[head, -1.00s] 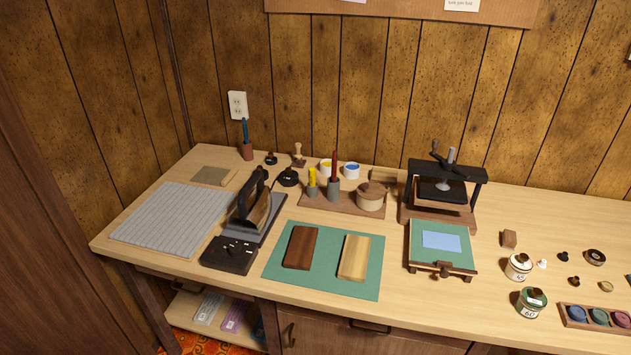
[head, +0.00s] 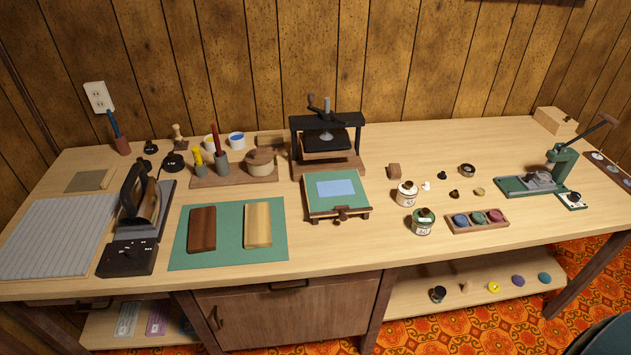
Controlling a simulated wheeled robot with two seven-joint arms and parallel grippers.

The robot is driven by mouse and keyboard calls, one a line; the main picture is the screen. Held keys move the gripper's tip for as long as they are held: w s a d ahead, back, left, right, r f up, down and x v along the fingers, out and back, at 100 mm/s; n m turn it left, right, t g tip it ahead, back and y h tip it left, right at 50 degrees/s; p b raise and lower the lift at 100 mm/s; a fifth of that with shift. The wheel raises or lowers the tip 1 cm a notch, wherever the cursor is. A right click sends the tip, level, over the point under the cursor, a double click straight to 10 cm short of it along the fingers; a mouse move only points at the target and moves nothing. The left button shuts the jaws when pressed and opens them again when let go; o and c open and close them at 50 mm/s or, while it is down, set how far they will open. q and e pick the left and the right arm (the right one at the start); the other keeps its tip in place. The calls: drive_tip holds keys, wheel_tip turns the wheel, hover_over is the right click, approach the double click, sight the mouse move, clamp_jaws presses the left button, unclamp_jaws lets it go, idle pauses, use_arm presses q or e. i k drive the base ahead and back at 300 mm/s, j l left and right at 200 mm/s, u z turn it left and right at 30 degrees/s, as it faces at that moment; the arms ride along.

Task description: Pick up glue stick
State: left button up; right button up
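No item here can be told for certain as the glue stick. Two upright sticks are the likeliest in shape: a yellow one (head: 198,157) in a small grey cup and a taller dark red one (head: 215,138) in another grey cup (head: 222,162). Both stand on a brown wooden board (head: 232,180) at the back left of the workbench. Neither of my grippers is in view, so nothing is seen touching these sticks.
A black press (head: 326,135) stands right of the board. A green cutting mat (head: 270,208) with two wooden blocks lies in front. Jars (head: 423,224), a tray of colours (head: 477,222) and a green lever tool (head: 560,165) are to the right. Bare bench lies between several items.

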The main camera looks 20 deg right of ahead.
sight(195, 150)
drive_tip(key=i+j, duration=0.15)
drive_tip(key=j, duration=0.2)
drive_tip(key=i+j+z, duration=0.15)
drive_tip(key=j, duration=0.25)
drive_tip(key=i+j, duration=0.2)
drive_tip(key=j, duration=0.2)
drive_tip(key=i+j+z, duration=0.1)
drive_tip(key=j, duration=0.25)
drive_tip(key=i+j+z, duration=0.1)
drive_tip(key=j, duration=0.3)
drive_tip(key=i+j, duration=0.2)
drive_tip(key=j, duration=0.25)
